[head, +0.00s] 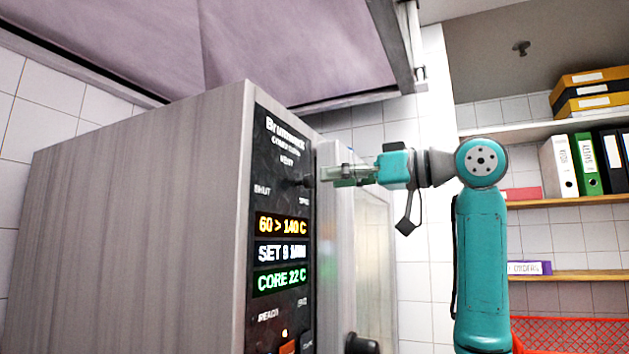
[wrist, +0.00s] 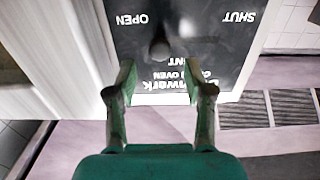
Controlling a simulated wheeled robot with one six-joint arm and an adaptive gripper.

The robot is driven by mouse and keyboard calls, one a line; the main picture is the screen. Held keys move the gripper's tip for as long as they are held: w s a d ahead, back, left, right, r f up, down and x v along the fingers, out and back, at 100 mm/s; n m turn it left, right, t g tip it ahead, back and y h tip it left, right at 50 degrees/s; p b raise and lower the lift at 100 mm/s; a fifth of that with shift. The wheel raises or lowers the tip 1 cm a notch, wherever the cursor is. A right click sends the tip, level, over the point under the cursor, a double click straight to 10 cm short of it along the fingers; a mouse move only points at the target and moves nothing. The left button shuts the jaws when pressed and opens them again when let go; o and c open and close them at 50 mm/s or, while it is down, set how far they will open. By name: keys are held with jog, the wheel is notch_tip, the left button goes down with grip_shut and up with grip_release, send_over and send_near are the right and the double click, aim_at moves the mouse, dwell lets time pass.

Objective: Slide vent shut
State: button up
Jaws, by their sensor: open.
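The vent knob (head: 303,182), a dark round peg, sticks out of the oven's black control panel (head: 279,215) below the word VENT. It sits near the OPEN label on the panel's right side, away from the SHUT label on the left. In the wrist view the panel is upside down and the knob (wrist: 160,48) shows blurred, nearer OPEN than SHUT. My gripper (head: 326,175) is open and level with the knob, just right of it. In the wrist view my gripper (wrist: 165,85) has its fingers spread, with the knob ahead of the gap. Contact cannot be told.
The oven (head: 140,220) has a grey wood-like side and lit displays. Another dark round knob (head: 362,344) sticks out low on its front. A hood (head: 290,50) hangs above. Shelves with binders (head: 588,165) and a red crate (head: 570,335) stand at the right.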

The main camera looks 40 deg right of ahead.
aim_at(313, 180)
jog(key=shift+x, duration=2.45)
grip_shut()
